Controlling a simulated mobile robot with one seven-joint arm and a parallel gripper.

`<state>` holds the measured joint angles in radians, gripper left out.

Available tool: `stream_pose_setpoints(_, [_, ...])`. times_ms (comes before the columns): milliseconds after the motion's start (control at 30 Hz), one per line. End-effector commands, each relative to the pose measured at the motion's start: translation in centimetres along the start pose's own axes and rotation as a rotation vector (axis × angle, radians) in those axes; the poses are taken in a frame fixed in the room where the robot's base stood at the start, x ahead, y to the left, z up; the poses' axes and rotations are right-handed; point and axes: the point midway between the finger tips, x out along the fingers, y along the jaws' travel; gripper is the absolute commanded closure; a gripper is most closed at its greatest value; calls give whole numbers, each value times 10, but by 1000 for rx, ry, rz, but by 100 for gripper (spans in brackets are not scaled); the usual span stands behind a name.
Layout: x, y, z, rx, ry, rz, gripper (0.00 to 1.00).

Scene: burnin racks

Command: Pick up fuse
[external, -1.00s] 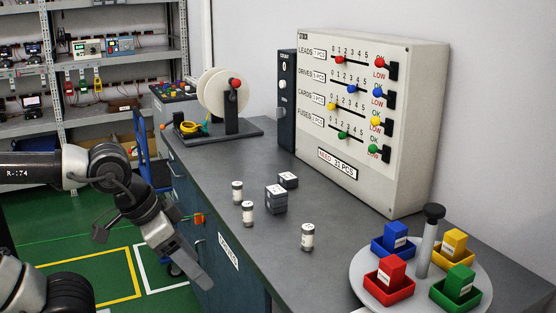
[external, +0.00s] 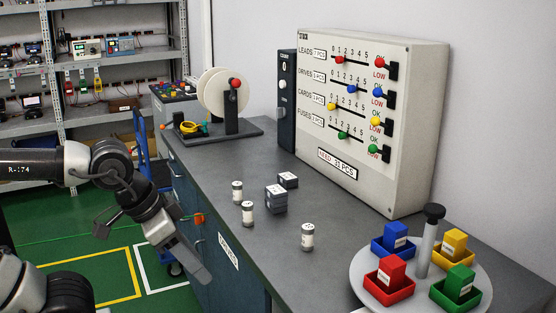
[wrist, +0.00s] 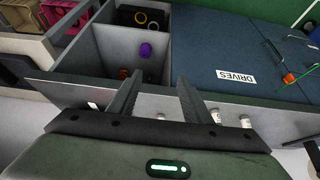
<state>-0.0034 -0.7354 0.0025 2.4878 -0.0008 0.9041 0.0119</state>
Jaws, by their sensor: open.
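Several small items stand on the grey bench. Three white cylinders with dark ends, which look like the fuses, stand upright: a left one (external: 237,192), a middle one (external: 247,213) and a nearer one (external: 307,237). Two cylinders also show in the wrist view, one (wrist: 215,117) beside my right finger and another (wrist: 245,121) farther right. My gripper (external: 203,277) hangs in front of the bench's drawer side, apart from the cylinders. In the wrist view my gripper (wrist: 158,76) has its fingers apart, with nothing held between them.
Dark grey blocks (external: 276,199) stand among the cylinders. A round tray (external: 359,283) with coloured bins is at the right front. A slider panel (external: 405,175) and a reel stand (external: 250,127) stand behind. The wrist view shows a compartmented box (wrist: 108,52) and a drawer labelled DRIVES (wrist: 237,76).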

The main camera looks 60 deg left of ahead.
Motion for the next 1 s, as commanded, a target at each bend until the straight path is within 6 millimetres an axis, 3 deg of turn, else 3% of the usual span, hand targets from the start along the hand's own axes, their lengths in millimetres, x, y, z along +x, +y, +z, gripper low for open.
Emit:
stream_pose_setpoints(167, [-35, -19, -58, 42, -83, -1, 55])
stream_pose_setpoints(300, [-55, -51, -122, 105, -186, 6, 55])
stream_pose_setpoints(533, [-56, -122, -202, 214, -354, 36, 55])
stream_pose_setpoints(633, [-48, -150, -221, 255, -410, 53, 55])
stream_pose_setpoints(800, [-34, -179, -234, 300, -468, 75, 55])
stream_pose_setpoints(1000, [-14, -186, -227, 316, -485, 84, 55])
